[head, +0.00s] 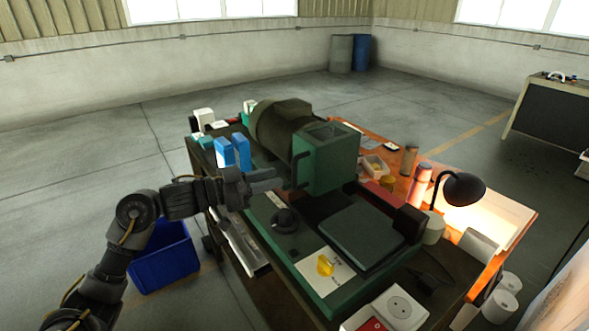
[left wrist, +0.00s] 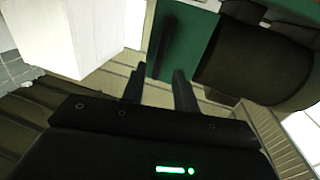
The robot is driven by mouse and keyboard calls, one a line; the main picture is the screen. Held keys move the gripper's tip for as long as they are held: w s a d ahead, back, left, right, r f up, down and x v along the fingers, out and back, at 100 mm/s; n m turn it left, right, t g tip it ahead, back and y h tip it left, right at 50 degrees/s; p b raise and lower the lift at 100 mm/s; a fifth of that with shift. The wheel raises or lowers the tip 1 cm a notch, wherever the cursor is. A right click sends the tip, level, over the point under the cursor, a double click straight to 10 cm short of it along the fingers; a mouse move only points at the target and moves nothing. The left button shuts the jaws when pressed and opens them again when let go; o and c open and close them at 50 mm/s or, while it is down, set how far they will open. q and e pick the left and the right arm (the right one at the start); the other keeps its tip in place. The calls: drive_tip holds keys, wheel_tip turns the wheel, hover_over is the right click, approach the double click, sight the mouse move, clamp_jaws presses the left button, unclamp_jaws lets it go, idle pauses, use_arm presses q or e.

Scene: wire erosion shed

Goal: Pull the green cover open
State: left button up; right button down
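The green cover (head: 327,160) is a box-shaped housing on the machine in the middle of the bench. A dark upright bar handle (head: 300,170) is on its left side. In the left wrist view the green cover (left wrist: 198,38) is ahead, and the handle (left wrist: 166,42) is a dark bar just beyond my fingertips. My left gripper (head: 278,179) is in front of the handle, its fingers pointing at it. In the left wrist view my left gripper (left wrist: 158,80) is open, with an empty gap between the fingers. My right gripper is not in view.
A dark motor (head: 278,125) sits behind the cover. Blue boxes (head: 233,152) stand left of it, close above my left arm. A black lamp (head: 462,188) stands to the right. A blue crate (head: 165,262) is on the floor. A flat dark plate (head: 352,236) lies in front.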

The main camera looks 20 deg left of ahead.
sight(294, 184)
use_arm(q)
drive_tip(key=shift+p+x, duration=0.8)
drive_tip(key=shift+x, duration=2.65)
drive_tip(key=c, duration=0.6)
clamp_jaws()
